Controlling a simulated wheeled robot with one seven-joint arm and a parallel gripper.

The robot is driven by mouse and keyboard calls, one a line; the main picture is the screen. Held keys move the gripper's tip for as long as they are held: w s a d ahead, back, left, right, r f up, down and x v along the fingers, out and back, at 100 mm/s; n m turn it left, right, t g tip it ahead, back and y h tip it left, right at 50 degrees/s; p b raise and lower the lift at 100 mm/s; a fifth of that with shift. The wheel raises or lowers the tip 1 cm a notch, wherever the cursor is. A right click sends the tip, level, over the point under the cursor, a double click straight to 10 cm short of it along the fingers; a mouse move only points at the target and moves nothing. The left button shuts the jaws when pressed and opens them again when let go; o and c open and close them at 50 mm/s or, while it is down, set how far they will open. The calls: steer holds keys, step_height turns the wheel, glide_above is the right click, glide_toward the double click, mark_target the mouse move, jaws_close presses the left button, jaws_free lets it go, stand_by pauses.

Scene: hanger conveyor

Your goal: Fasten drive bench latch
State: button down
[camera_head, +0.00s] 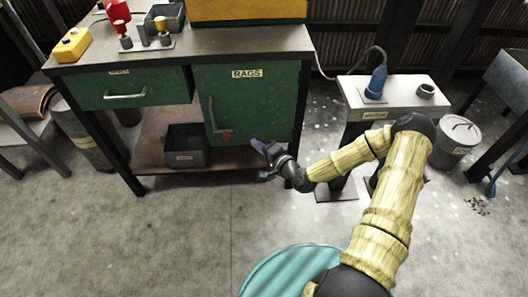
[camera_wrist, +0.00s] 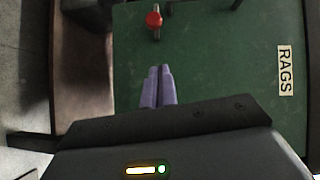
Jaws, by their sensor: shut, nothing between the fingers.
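The workbench has a green door (camera_head: 262,107) labelled RAGS, which also fills most of the wrist view (camera_wrist: 220,65). A red knob (camera_head: 227,136) on a short stem, looking like the latch, sits low on the door's left side. In the wrist view the red knob (camera_wrist: 154,19) is beyond my fingertips, apart from them. The door looks closed against the bench; whether the latch is engaged I cannot tell. My gripper (camera_head: 257,145) is in front of the door's lower part, right of the knob. Its purple fingers (camera_wrist: 160,72) are together and empty.
A grey door handle (camera_head: 212,115) stands out above the knob. A dark bin (camera_head: 186,146) sits on the brown lower shelf (camera_head: 150,158) to the left. A small white-topped table (camera_head: 405,88) stands right of the bench. The floor in front is clear.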

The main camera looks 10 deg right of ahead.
mark_target(228, 131)
steer(key=shift+w+a+f+b, duration=0.2)
steer(key=shift+w+a+b, duration=0.25)
steer(key=shift+w+a, duration=0.5)
steer(key=shift+w+a+f+b, duration=0.15)
steer(key=shift+w+a+b, duration=0.35)
steer(key=shift+a, duration=0.8)
steer(key=shift+w+a+f+b, duration=0.2)
steer(key=shift+w+a+b, duration=0.2)
steer(key=shift+w+a, duration=0.55)
steer(key=shift+s+a, duration=0.1)
steer(key=shift+a, duration=0.1)
